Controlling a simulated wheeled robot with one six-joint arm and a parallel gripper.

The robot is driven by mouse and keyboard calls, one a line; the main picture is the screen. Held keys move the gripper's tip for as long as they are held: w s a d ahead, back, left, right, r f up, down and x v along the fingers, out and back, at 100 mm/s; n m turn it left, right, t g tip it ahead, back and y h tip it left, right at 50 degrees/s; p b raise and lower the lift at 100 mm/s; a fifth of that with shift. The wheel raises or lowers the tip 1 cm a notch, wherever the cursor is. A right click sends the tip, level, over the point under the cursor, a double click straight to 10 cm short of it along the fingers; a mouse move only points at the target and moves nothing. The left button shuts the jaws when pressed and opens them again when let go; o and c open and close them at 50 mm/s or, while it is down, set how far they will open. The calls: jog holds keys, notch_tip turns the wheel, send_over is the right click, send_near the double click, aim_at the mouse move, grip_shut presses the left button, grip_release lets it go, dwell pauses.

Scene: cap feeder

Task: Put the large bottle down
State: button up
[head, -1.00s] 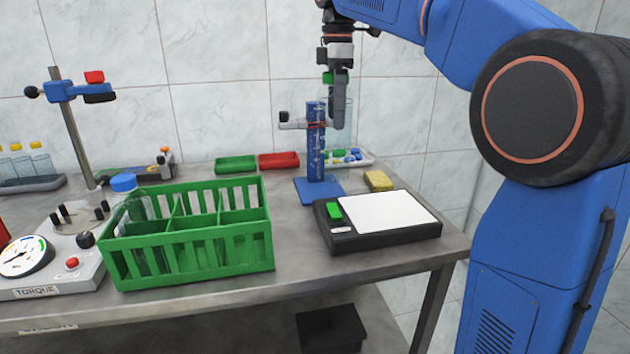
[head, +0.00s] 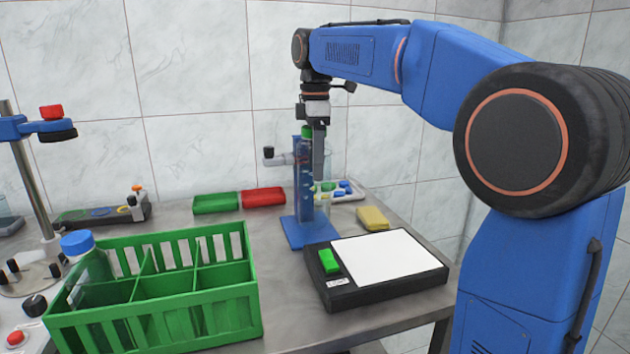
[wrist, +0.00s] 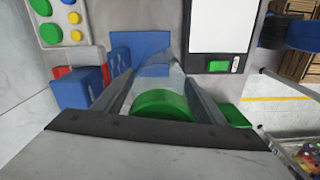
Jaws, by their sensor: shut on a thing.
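My gripper (head: 318,172) points down and is shut on a clear bottle with a green cap (wrist: 163,104). It holds the bottle upright just right of the post of a blue stand (head: 303,232). In the wrist view the clear body (wrist: 155,78) lies between the two fingers, with the stand's blue base (wrist: 138,44) beyond it. The bottle's bottom is hard to make out, so I cannot tell if it touches the base or the table.
A black scale (head: 390,290) with a white plate lies right of the stand. A yellow sponge (head: 373,218) and a white tray of caps (head: 340,188) are close by. Green (head: 216,204) and red (head: 264,197) trays lie behind left. Bare table shows between crate and scale.

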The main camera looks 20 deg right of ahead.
jog(key=shift+f, duration=2.2)
jog(key=o, duration=2.1)
jog(key=shift+c, duration=0.2)
notch_tip(320, 180, up, 12)
jog(key=shift+r, duration=0.1)
jog(key=shift+s, duration=0.1)
